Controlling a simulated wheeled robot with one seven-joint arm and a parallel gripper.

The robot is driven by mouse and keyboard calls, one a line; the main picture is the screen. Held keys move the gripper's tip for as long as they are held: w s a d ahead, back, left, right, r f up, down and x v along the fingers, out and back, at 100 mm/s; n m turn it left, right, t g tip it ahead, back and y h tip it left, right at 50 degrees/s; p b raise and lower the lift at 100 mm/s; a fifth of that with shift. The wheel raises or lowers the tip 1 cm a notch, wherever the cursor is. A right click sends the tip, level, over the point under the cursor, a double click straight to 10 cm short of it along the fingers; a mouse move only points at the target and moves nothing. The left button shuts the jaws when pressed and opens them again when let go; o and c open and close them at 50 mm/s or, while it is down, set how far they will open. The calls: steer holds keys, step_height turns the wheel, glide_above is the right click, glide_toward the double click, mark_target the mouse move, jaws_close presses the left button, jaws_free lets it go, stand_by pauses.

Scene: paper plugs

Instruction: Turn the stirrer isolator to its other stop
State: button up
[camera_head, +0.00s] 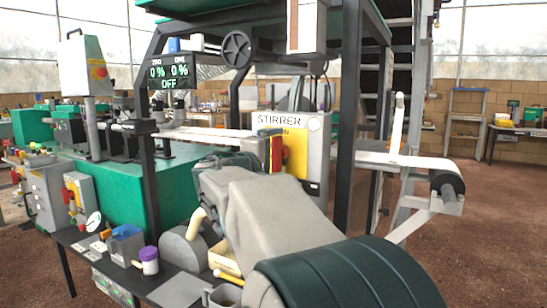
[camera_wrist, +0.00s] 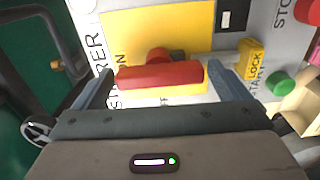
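The stirrer isolator is a red bar handle (camera_head: 277,153) on a yellow plate (camera_head: 297,148), on the grey panel marked STIRRER (camera_head: 314,165). In the head view the handle stands upright below the ON mark. In the wrist view the red handle (camera_wrist: 160,76) lies level across the picture, one end by ON; an OFF mark is partly hidden below its middle. My gripper (camera_wrist: 165,85) faces the handle with its fingers wide apart, one near each end of the bar. I cannot tell whether they touch it. In the head view my arm hides the fingertips.
A display (camera_head: 169,72) reads 0 %, 0 % and OFF. A dark frame post (camera_head: 348,130) stands right of the panel.

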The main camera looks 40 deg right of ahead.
steer(key=p+v, duration=0.2)
steer(key=v, duration=1.2)
steer(key=shift+d+p, duration=0.1)
steer(key=shift+p, duration=0.2)
steer(key=s+a+r+m+g+y+p, duration=0.1)
steer(key=s+a+y+p, duration=0.5)
steer(key=p, duration=1)
steer(key=s+a+r+m+g+y+p, duration=0.2)
steer(key=s+a+y+p, duration=0.5)
steer(key=p, duration=1)
steer(key=shift+s+a+r+m+g+y, duration=0.3)
steer(key=shift+a+m+g+y, duration=0.3)
steer(key=shift+a+y, duration=1.15)
